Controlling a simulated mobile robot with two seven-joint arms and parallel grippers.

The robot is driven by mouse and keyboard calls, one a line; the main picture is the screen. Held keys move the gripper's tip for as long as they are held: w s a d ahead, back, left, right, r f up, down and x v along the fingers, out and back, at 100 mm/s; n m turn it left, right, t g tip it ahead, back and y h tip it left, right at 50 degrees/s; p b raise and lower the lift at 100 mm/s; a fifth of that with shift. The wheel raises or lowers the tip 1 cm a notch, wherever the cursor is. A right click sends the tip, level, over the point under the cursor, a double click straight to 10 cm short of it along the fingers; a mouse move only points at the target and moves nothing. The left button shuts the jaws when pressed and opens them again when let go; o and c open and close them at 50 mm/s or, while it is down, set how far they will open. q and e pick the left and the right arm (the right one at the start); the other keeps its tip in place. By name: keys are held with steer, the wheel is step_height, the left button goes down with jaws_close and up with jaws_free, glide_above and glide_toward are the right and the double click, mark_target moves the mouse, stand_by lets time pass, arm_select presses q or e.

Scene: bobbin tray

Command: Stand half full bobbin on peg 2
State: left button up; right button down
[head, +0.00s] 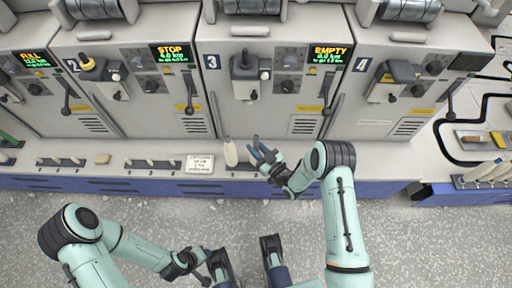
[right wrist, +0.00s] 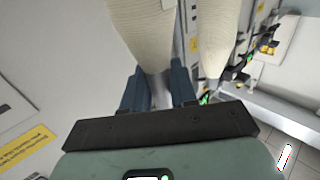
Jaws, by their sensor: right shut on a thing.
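My right gripper (head: 257,149) is over the ledge in front of machine 3. It is shut on a cream bobbin, whose body rises between the two blue fingers in the right wrist view (right wrist: 146,38). In the head view a cream bobbin (head: 230,153) shows just left of the fingertips, roughly upright over the ledge. A second cream bobbin shape (right wrist: 214,38) is to the right in the wrist view. The bobbin's lower end and the pegs under it are hard to make out. My left gripper (head: 202,274) is low near my body, its fingers unclear.
The ledge (head: 120,170) runs along the machines, with short pegs (head: 151,162) on its left part. Machine displays (head: 331,56) and levers are behind. A rack of bobbins (head: 484,174) is far right. The floor in front is clear.

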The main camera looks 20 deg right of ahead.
steer(key=shift+f+b, duration=0.6)
steer(key=shift+f, duration=0.1)
stand_by(0.6)
steer(key=c, duration=1.2)
jaws_free()
steer(key=shift+o, duration=0.2)
steer(key=shift+p+v, duration=0.5)
steer(key=shift+v, duration=0.9)
steer(key=shift+p+v, duration=0.4)
steer(key=shift+v, duration=1.3)
steer(key=p, duration=0.1)
glide_toward(258, 151)
steer(key=shift+f, duration=0.15)
